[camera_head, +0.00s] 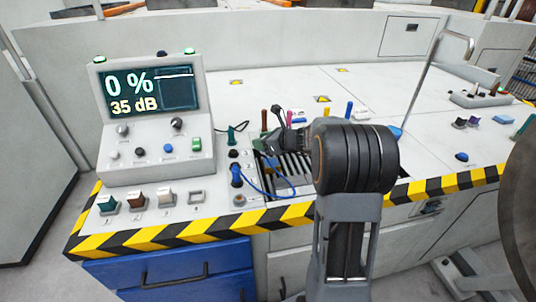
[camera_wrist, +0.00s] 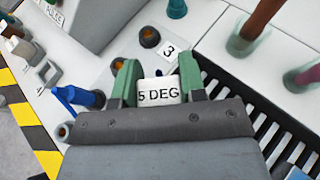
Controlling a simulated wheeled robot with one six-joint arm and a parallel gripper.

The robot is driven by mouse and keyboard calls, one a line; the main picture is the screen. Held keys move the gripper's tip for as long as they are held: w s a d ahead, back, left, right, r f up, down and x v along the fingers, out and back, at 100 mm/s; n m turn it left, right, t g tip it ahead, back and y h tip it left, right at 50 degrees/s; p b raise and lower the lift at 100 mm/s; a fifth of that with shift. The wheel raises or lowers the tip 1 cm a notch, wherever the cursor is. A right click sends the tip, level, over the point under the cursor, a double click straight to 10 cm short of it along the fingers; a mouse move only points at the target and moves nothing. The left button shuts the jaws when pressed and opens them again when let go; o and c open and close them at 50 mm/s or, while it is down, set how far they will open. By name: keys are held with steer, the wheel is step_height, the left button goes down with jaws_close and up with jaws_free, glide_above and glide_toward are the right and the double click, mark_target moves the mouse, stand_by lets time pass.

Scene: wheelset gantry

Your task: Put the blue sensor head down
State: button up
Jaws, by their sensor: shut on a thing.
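My gripper (camera_head: 268,143) is low over the front of the grey bench, right of the display console. In the wrist view its green-padded fingers (camera_wrist: 158,82) are shut on a white-faced piece (camera_wrist: 159,92) whose visible lettering reads "5 DEG". The rest of this piece is hidden by the gripper, so I cannot tell whether it is the blue sensor head or whether it touches the bench. A blue plug (camera_head: 236,175) stands at the bench front, with a blue cable (camera_head: 262,190) looping right under the gripper. The plug also shows in the wrist view (camera_wrist: 80,97).
A slatted grate (camera_wrist: 263,118) lies right of my gripper. Dark sockets, one (camera_wrist: 150,37) by a "3" label (camera_wrist: 169,50), are close by. The console (camera_head: 152,118) reads "0 %" and "35 dB". Upright coloured tools stand behind; open bench top lies beyond.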

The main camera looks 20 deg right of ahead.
steer(key=shift+w+d+f+b, duration=0.1)
steer(key=shift+w+d+f, duration=0.25)
steer(key=shift+f, duration=0.25)
steer(key=shift+w+d+f+b, duration=0.1)
steer(key=shift+w+d+f, duration=0.1)
steer(key=shift+d+f, duration=0.35)
steer(key=shift+w+d+f+b, duration=0.1)
steer(key=shift+w+d+f, duration=0.2)
steer(key=shift+f, duration=0.35)
steer(key=shift+w+d+f+b, duration=0.15)
steer(key=shift+f+b, duration=0.4)
steer(key=shift+f, duration=1.1)
